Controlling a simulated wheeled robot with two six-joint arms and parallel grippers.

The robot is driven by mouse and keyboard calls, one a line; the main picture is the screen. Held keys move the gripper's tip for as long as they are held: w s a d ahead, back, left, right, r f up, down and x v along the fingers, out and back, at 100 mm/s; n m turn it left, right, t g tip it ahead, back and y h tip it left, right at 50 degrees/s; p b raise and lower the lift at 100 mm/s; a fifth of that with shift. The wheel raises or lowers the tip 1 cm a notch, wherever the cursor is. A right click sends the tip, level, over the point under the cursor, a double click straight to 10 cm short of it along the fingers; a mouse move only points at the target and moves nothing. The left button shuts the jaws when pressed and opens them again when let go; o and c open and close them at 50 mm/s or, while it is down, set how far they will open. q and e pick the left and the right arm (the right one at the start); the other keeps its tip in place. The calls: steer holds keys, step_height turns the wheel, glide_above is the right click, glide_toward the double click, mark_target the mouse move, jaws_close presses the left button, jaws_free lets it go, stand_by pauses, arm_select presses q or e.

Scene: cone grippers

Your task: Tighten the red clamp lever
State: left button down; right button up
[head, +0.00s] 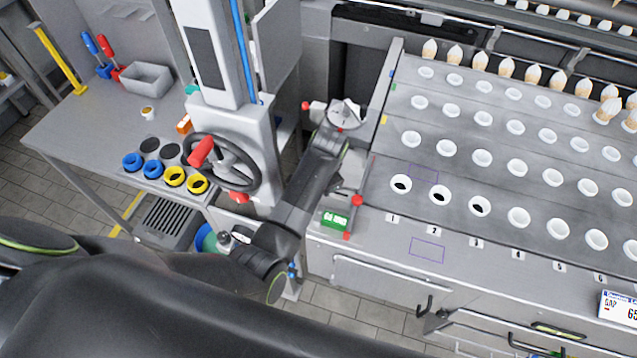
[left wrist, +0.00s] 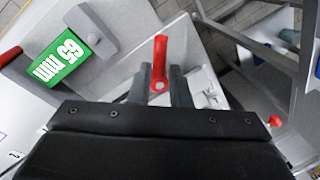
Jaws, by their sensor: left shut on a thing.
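The red clamp lever (left wrist: 160,55) stands between the two dark fingers of my left gripper (left wrist: 161,76) in the left wrist view. The gripper is shut on it; the fingers hide part of its sides. In the head view the same green display (head: 335,220) sits at the near left corner of the steel cone table. My left arm covers the area just left of it, so I cannot make out the lever there. My right gripper is not in view.
A red knob (head: 357,200) is just right of the display. The steel plate with rows of white-rimmed holes (head: 425,165) spreads to the right. A handwheel (head: 222,165) on a grey column stands left of my forearm. A grey side table (head: 75,130) is farther left.

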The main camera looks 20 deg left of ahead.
arm_select(q)
steer(key=shift+d, duration=0.1)
stand_by(0.3)
steer(key=c, duration=1.6)
jaws_free()
steer(key=shift+o, duration=0.7)
steer(key=shift+w+d, duration=0.1)
steer(key=shift+w, duration=0.05)
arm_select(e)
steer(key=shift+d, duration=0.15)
